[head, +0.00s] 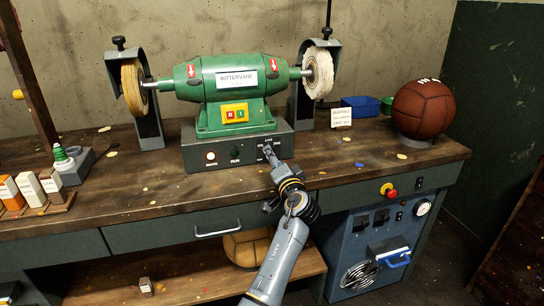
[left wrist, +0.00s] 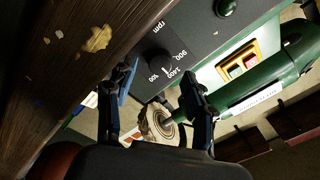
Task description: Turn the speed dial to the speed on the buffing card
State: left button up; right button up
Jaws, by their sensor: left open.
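The speed dial (left wrist: 158,62) is a dark round knob on the grey panel, with "rpm", "900" and "1400" printed around it and another number partly hidden. I cannot tell its setting for sure. My left gripper (left wrist: 157,82) is open, its two fingers on either side of the dial's near edge; I cannot tell whether they touch it. In the head view my left gripper (head: 270,160) is at the right front of the grinder's grey base (head: 205,158) and hides the dial. The white buffing card (head: 341,116) stands right of the machine; its small print is unreadable.
The green buffing machine (head: 232,85) has a tan wheel (head: 133,87) and a white wheel (head: 319,72). A brown leather ball (head: 422,108) sits at the bench's right. The bench front (head: 150,200) is mostly clear.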

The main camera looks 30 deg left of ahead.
pick_arm(q)
jog(key=v, duration=0.9)
